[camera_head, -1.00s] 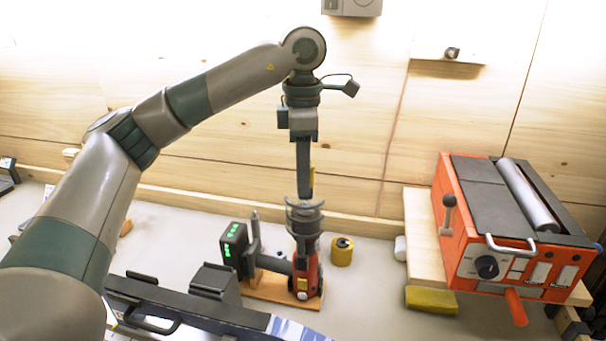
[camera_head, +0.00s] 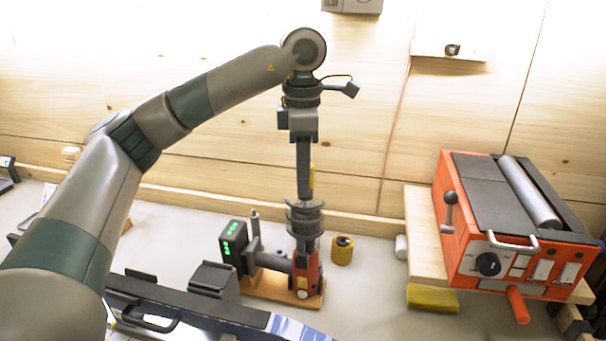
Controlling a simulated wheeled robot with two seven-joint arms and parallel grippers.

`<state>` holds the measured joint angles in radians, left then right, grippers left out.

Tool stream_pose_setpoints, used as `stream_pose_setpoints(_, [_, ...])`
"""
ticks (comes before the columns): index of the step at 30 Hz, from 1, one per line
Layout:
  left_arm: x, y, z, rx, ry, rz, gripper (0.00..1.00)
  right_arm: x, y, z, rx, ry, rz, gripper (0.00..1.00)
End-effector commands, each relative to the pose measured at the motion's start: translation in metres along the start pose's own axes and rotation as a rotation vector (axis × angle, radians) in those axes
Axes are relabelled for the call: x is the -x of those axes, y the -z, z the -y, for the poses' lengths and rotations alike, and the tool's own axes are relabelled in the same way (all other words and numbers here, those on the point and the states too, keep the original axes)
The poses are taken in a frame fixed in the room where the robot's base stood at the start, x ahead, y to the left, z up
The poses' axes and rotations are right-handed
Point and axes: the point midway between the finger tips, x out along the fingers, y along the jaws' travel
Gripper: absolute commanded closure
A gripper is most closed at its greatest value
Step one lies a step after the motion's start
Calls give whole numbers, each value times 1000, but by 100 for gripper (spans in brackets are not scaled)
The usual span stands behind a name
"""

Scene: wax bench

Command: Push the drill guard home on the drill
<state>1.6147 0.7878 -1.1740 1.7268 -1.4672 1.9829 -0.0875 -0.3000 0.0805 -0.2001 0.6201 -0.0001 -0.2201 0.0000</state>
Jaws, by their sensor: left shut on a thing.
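The drill (camera_head: 307,272), red and dark grey, stands upright on a wooden base (camera_head: 268,287), with a black battery showing green lights (camera_head: 234,245) on its left. The grey drill guard (camera_head: 305,222), a curved collar-like piece, is at the top of the drill. My left gripper (camera_head: 304,193) points straight down from above and is shut on the guard. Its fingers hide part of the guard. Guard and drill overlap in this view, and I cannot tell whether the guard is fully seated. My right gripper is out of view.
A yellow roll (camera_head: 342,250) stands close right of the drill. An orange machine with a roller (camera_head: 515,230) sits on a wooden board at the right, with a yellow sponge (camera_head: 432,298) before it. A long dark case (camera_head: 200,310) lies in front of the drill. The wooden wall is behind.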

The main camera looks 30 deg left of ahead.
Motion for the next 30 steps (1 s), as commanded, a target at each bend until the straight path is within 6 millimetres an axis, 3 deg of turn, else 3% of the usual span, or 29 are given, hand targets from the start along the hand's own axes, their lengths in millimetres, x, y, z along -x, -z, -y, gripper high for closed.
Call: stream_pose_setpoints(30, [-22,0,0,0,0,0,100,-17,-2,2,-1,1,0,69])
